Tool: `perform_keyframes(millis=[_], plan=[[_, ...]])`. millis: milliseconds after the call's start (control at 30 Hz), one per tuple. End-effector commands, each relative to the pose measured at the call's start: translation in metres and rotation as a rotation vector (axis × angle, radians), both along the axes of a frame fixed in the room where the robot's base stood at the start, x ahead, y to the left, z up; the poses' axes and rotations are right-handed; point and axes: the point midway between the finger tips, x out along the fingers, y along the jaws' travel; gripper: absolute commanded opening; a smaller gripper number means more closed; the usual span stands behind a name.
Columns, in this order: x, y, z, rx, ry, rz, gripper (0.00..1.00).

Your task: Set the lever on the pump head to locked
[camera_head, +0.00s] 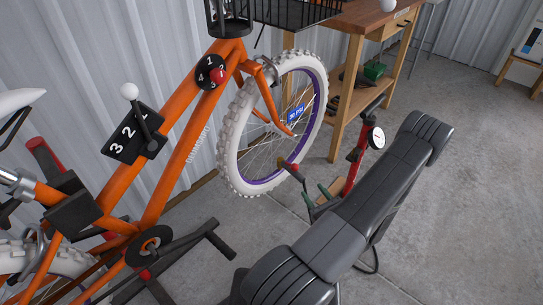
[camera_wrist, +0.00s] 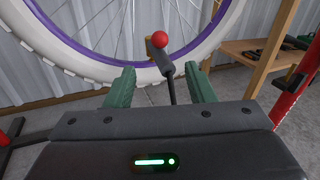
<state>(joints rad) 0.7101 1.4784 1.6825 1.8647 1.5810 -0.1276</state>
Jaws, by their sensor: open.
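The pump head (camera_head: 291,168) is by the front wheel's rim in the head view, small and dark with a brass-coloured end. In the wrist view, a red ball (camera_wrist: 160,39) and a brass-coloured piece (camera_wrist: 150,48) show at the end of a dark stem (camera_wrist: 170,86). I cannot tell which part is the lever or how it is set. My gripper (camera_wrist: 162,78) is open, its green fingers either side of the stem in the picture, with no clear contact. In the head view, my gripper (camera_head: 324,194) is low, just right of the pump head.
An orange bicycle with a white front tyre (camera_head: 229,151) stands at the left against the metal wall. The red floor pump (camera_head: 353,165) with its round gauge (camera_head: 377,137) stands close behind my arm. A wooden workbench (camera_head: 349,62) is behind. Open concrete floor lies right.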

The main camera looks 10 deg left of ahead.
Motion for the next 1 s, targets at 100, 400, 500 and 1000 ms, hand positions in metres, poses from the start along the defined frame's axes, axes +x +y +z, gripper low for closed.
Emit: perform_keyframes(millis=[100,400,500,1000], plan=[[-0.003,-0.005,0.002,-0.009,0.000,-0.018,0.49],[0.027,0.015,0.000,-0.012,-0.002,-0.011,0.49],[0.043,0.025,0.000,-0.011,-0.003,-0.012,0.49],[0.109,0.065,0.001,-0.009,-0.002,-0.014,0.49]])
